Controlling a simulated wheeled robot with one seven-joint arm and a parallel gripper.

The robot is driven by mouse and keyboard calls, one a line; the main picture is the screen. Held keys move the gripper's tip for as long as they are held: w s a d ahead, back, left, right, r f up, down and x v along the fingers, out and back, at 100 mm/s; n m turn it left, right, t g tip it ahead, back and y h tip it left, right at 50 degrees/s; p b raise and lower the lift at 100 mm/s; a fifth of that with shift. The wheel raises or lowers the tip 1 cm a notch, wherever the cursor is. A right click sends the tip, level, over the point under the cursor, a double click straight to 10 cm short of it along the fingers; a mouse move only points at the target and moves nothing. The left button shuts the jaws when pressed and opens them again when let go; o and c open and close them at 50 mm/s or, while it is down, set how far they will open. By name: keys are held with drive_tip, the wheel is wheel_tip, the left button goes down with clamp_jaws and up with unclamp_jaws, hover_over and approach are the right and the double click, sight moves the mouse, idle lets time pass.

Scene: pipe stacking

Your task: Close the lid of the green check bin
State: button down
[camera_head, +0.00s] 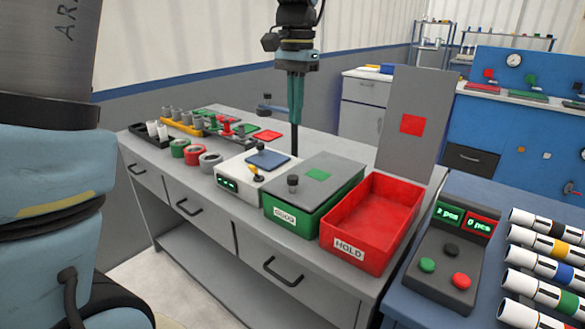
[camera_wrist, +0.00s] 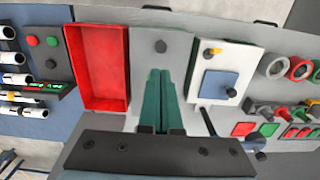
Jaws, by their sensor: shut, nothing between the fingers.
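The green bin (camera_head: 290,222), labelled GOOD, stands on the grey bench. Its grey lid (camera_head: 335,172) lies flat over the top, with a green square and a dark knob (camera_head: 292,182) near the front edge. The lid also shows in the wrist view (camera_wrist: 174,50), with the knob at its far end. My gripper (camera_head: 294,148) points down by the back left of the bin, its fingers together and empty. In the wrist view my gripper (camera_wrist: 160,72) overlaps the lid; I cannot tell whether it touches. The bin's inside is hidden.
The red HOLD bin (camera_head: 342,248) stands open and empty at the right, its lid (camera_head: 418,105) upright behind. A white tester (camera_head: 235,170) with a blue plate is at the left. A button box (camera_head: 445,260) and several pipes are on the blue table.

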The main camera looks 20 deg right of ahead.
sight(293, 177)
drive_tip(key=f+p, duration=0.1)
drive_tip(key=f, duration=0.5)
drive_tip(key=f+p, duration=0.1)
drive_tip(key=f, duration=0.5)
drive_tip(key=shift+s+a+f, duration=0.1)
drive_tip(key=shift+a+f, duration=0.1)
drive_tip(key=shift+f, duration=0.2)
